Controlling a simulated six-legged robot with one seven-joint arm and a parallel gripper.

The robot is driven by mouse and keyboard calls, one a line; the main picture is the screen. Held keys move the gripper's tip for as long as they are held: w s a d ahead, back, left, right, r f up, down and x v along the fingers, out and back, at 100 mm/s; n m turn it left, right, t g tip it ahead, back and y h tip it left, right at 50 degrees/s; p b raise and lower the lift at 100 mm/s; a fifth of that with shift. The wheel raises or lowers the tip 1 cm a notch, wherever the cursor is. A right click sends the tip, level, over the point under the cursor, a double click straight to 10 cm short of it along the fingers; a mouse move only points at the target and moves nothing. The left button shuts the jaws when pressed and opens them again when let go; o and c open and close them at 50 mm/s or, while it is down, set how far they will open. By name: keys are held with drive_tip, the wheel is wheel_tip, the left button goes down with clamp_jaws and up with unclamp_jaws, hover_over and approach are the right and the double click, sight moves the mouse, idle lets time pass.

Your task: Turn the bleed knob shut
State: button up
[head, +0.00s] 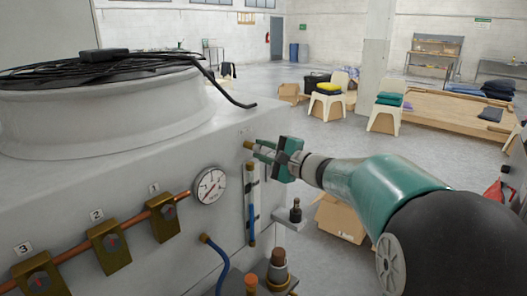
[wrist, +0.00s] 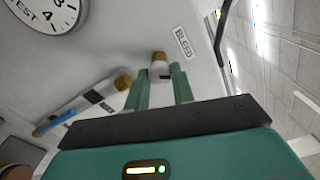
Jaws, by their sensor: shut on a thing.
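The bleed knob (head: 248,145) is a small brass-coloured knob on the grey machine's side panel, up and right of the gauge. In the wrist view its pale round end (wrist: 158,66) shows between the fingertips, beside a "BLEED" label (wrist: 182,42). My gripper (head: 262,150) reaches it from the right, with green fingers shut on the knob. The wrist view shows the two fingers (wrist: 159,80) on either side of it. The fingers partly hide the knob, and its turn angle cannot be told.
A round gauge (head: 209,186) sits left of the knob. A blue sight tube (head: 252,215) runs below it. Numbered brass valves (head: 162,217) line a copper pipe at left. A black cable (head: 228,88) hangs over the top edge. A cardboard box (head: 340,218) stands on the floor behind my arm.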

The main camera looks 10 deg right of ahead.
drive_tip(key=n, duration=0.6)
drive_tip(key=shift+r+n, duration=0.1)
drive_tip(key=shift+n, duration=0.2)
idle(0.4)
drive_tip(key=o, duration=1)
drive_tip(key=v, duration=1.3)
drive_tip(key=shift+s+d, duration=0.25)
drive_tip(key=shift+s, duration=0.1)
